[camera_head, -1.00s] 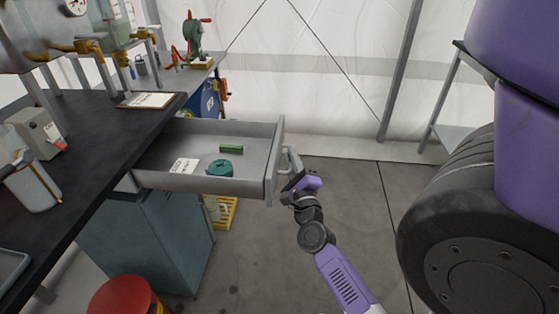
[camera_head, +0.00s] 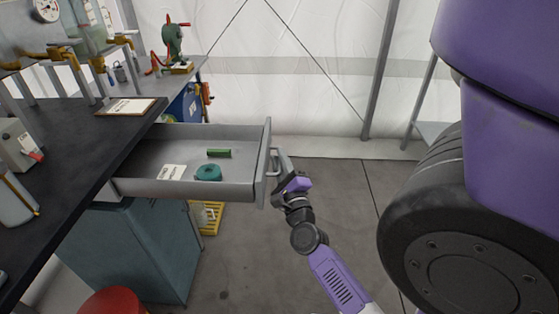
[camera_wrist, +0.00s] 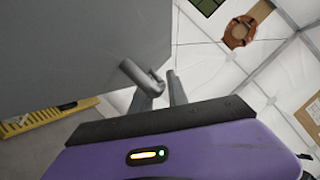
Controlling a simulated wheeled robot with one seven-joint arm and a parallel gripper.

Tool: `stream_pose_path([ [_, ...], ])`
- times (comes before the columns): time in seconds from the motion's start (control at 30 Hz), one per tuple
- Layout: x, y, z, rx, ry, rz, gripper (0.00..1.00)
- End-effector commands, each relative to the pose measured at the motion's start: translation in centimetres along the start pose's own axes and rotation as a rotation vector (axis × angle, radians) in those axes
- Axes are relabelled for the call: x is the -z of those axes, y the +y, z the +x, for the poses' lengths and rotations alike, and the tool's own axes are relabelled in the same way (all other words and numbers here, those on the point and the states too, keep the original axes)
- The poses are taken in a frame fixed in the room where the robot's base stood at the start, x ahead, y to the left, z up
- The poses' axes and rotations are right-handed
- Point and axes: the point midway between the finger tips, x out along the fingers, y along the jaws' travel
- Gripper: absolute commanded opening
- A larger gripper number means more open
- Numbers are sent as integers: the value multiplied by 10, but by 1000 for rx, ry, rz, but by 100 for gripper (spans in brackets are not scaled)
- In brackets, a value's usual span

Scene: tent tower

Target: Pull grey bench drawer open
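The grey bench drawer (camera_head: 195,190) stands pulled well out from under the black bench top. Its tall front panel (camera_head: 264,165) faces right and also fills the upper left of the wrist view (camera_wrist: 85,45). A grey bar handle (camera_head: 274,162) is on the panel's outer face; its end shows between my fingers in the wrist view (camera_wrist: 138,73). My gripper (camera_head: 281,164) is at the handle with its fingers closed around it; the fingers also show in the wrist view (camera_wrist: 163,92). The exact contact is partly hidden.
The drawer holds a green block (camera_head: 219,153), a teal roll (camera_head: 208,173) and a white label (camera_head: 172,172). A red stool (camera_head: 112,302) and yellow crate (camera_head: 211,217) stand below. A large black tyre (camera_head: 440,220) is at right. Floor between is clear.

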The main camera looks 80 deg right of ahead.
Motion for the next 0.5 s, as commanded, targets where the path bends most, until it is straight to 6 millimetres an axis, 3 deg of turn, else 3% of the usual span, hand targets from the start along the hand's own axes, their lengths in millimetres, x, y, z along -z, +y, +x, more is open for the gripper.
stream_pose_path([
  [0.5, 1, 2, -68, -4, 0, -2, 20],
])
